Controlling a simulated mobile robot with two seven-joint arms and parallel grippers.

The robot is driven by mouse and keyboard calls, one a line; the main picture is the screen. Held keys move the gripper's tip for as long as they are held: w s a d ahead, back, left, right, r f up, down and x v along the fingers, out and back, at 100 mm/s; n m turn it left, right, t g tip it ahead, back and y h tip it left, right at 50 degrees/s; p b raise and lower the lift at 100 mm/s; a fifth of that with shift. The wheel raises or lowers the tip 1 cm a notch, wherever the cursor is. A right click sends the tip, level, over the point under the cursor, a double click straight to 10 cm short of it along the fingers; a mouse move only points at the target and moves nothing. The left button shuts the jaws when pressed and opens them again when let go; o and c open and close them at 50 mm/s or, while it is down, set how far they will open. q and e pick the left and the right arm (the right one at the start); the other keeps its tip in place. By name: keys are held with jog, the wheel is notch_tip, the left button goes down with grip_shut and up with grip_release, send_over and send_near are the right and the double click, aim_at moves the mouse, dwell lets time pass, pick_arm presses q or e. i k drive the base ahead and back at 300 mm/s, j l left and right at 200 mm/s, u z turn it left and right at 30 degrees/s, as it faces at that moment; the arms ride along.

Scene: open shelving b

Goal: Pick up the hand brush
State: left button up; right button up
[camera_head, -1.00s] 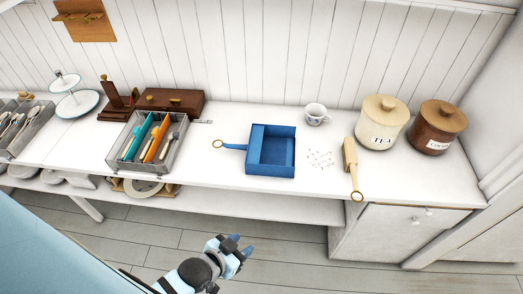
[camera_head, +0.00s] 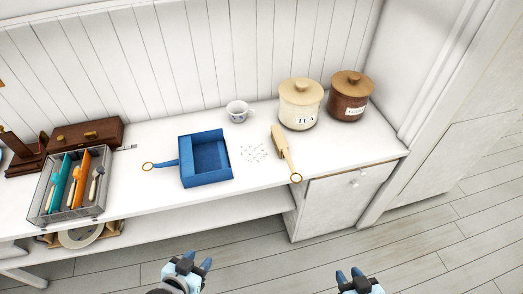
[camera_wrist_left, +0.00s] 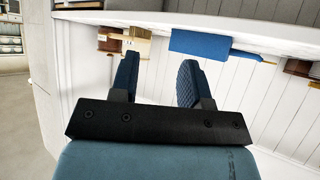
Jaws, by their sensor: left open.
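The hand brush (camera_head: 280,146) lies on the white counter, its wooden handle ending in a ring (camera_head: 296,178) at the front edge. Its bristle side faces left, beside a patch of crumbs (camera_head: 254,152). My left gripper (camera_head: 196,265) is low in front of the counter, apart from the brush, open and empty. Its two fingers also show in the left wrist view (camera_wrist_left: 158,82), spread with nothing between them. My right gripper (camera_head: 348,277) is at the bottom edge, also away from the brush, with its two fingertips apart.
A blue dustpan (camera_head: 187,165) lies left of the crumbs. A cup (camera_head: 238,112), a tea canister (camera_head: 301,102) and a brown canister (camera_head: 348,96) stand behind. A cutlery tray (camera_head: 46,210) is at the left. Open floor lies in front.

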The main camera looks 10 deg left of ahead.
aim_at(282, 146)
jog(key=i+l, duration=0.2)
jog(key=l, duration=0.2)
jog(key=i+l+u, duration=0.1)
jog(key=l, duration=0.25)
jog(key=i+l, duration=0.3)
jog(key=l, duration=0.15)
jog(key=j+u, duration=0.05)
